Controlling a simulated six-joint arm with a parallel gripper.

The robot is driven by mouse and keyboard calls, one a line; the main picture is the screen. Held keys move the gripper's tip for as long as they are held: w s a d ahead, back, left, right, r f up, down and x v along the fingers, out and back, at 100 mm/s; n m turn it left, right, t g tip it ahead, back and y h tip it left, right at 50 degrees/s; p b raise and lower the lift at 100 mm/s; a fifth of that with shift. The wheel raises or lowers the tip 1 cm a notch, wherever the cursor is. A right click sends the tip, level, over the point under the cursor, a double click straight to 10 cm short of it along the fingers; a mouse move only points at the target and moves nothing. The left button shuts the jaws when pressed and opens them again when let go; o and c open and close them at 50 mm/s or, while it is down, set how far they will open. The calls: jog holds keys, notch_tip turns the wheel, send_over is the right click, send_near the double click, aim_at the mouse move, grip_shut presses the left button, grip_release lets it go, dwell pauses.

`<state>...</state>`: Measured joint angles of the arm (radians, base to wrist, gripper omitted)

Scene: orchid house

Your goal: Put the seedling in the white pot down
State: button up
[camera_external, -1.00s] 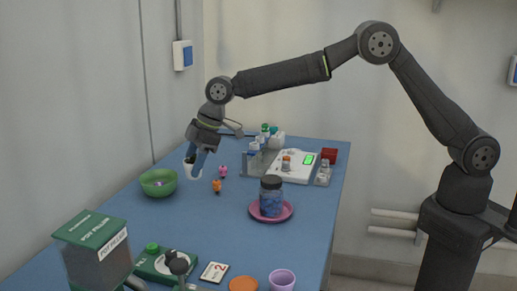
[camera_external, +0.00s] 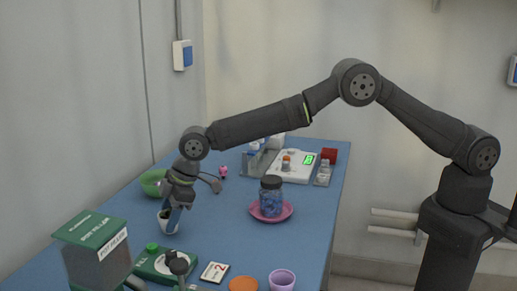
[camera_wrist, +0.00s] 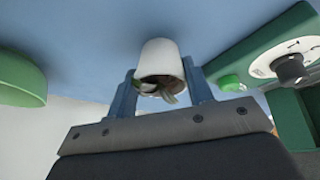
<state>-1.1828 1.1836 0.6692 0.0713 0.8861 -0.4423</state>
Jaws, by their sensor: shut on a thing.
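The white pot (camera_external: 168,222) is between the blue fingers of my gripper (camera_external: 173,216), low over the blue table or touching it; I cannot tell which. In the wrist view the white pot (camera_wrist: 160,58) sits between the two fingers of my gripper (camera_wrist: 160,92), and green leaves of the seedling (camera_wrist: 160,90) show at its opening. The gripper is shut on the pot. In the external view the fingers hide part of the pot, and the seedling is not clear.
A green bowl (camera_external: 151,183) stands behind the gripper. A jar (camera_external: 271,197) on a pink saucer (camera_external: 286,213) stands to the right. The table between is clear.

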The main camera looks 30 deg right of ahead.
jog(key=shift+f, duration=0.45)
jog(key=shift+f, duration=0.15)
jog(key=o, duration=1)
jog(key=v, duration=1.2)
